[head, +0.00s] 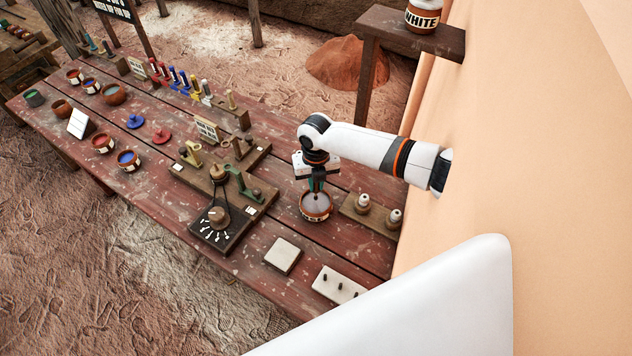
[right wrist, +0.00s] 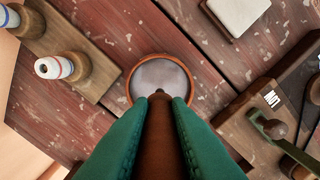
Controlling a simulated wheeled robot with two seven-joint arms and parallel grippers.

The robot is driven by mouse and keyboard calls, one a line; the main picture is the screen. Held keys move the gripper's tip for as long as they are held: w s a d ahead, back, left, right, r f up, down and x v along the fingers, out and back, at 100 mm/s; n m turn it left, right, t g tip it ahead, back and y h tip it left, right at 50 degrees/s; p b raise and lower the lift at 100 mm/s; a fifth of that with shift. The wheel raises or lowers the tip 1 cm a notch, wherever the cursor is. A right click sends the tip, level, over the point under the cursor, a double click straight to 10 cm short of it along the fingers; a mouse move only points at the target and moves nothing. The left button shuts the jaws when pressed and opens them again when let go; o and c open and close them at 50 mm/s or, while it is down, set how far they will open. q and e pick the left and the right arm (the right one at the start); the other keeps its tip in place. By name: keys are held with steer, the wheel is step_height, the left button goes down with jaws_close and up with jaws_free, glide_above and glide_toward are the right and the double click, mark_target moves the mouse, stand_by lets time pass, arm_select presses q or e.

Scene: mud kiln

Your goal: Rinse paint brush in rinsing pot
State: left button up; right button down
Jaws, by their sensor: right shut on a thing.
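The rinsing pot (head: 316,208) is a round terracotta pot with a pale label, standing on the red plank table. The right wrist view also shows the pot (right wrist: 159,70), with greyish-white liquid inside. My right gripper (head: 317,186) points down directly above the pot. Its green fingers are shut on the brown paint brush (right wrist: 158,135), which runs between them toward the pot. The brush's lower end overlaps the pot's opening in the right wrist view. I cannot tell whether the bristles touch the liquid. My left gripper is not in view.
A wooden board with two white-topped bottles (head: 362,201) stands right of the pot. A dark device with a round knob (head: 219,217) is to its left. A pale square tile (head: 284,255) and a white pegged plate (head: 338,284) lie in front. Paint pots (head: 128,160) stand farther left.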

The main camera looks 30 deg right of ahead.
step_height(320, 180, up, 2)
steer(key=shift+r+p, duration=0.1)
steer(key=shift+p, duration=0.65)
steer(key=shift+r, duration=1.05)
